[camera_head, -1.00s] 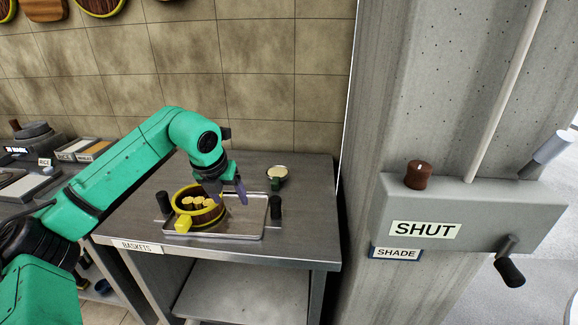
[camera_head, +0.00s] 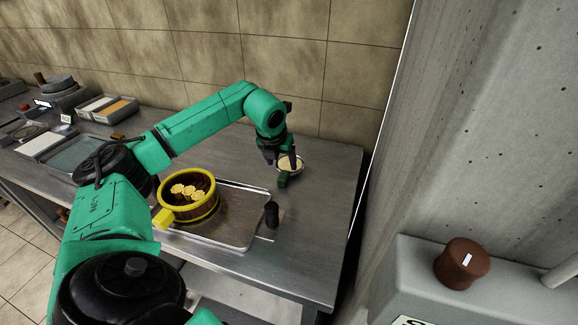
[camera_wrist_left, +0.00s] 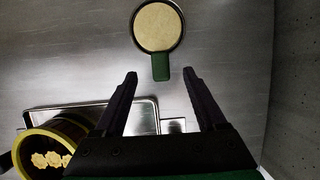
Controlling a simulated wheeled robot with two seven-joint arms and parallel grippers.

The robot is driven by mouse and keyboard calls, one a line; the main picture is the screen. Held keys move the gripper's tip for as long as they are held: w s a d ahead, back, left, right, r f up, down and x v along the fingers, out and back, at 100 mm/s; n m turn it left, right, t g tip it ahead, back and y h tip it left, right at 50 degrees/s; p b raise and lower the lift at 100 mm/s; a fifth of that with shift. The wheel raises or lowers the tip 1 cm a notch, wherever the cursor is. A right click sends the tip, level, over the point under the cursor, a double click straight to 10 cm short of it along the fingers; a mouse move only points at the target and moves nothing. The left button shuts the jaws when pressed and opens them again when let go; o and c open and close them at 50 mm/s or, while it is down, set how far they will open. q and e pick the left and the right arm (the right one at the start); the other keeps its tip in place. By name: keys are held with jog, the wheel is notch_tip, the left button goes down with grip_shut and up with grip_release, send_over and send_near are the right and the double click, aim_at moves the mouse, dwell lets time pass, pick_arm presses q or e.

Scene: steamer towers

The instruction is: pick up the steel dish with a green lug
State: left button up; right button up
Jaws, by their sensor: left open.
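The steel dish (camera_head: 291,163) is small and round with a pale yellow content and a green lug (camera_head: 283,180). It stands on the steel table at the back right of the tray. In the left wrist view the dish (camera_wrist_left: 158,27) lies beyond my fingertips, and its green lug (camera_wrist_left: 161,68) points back toward the gap between them. My left gripper (camera_head: 281,158) is open and empty, close above the dish and partly in front of it. It also shows in the left wrist view (camera_wrist_left: 160,76), its fingers on either side of the lug's line. My right gripper is out of view.
A steel tray (camera_head: 236,236) with a black handle (camera_head: 271,214) lies in front of the dish. On it stands a yellow-rimmed basket (camera_head: 203,208) holding several yellow pieces. A tiled wall and a concrete pillar (camera_head: 480,120) bound the table. Bare tabletop surrounds the dish.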

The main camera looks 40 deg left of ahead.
aim_at(285, 173)
pick_arm(q)
jog(key=p+x, duration=0.2)
jog(key=x, duration=0.5)
jog(key=shift+r, duration=0.1)
jog(key=shift+w+a+f, duration=0.1)
jog(key=shift+w+f, duration=0.05)
jog(key=shift+f, duration=0.15)
grip_shut()
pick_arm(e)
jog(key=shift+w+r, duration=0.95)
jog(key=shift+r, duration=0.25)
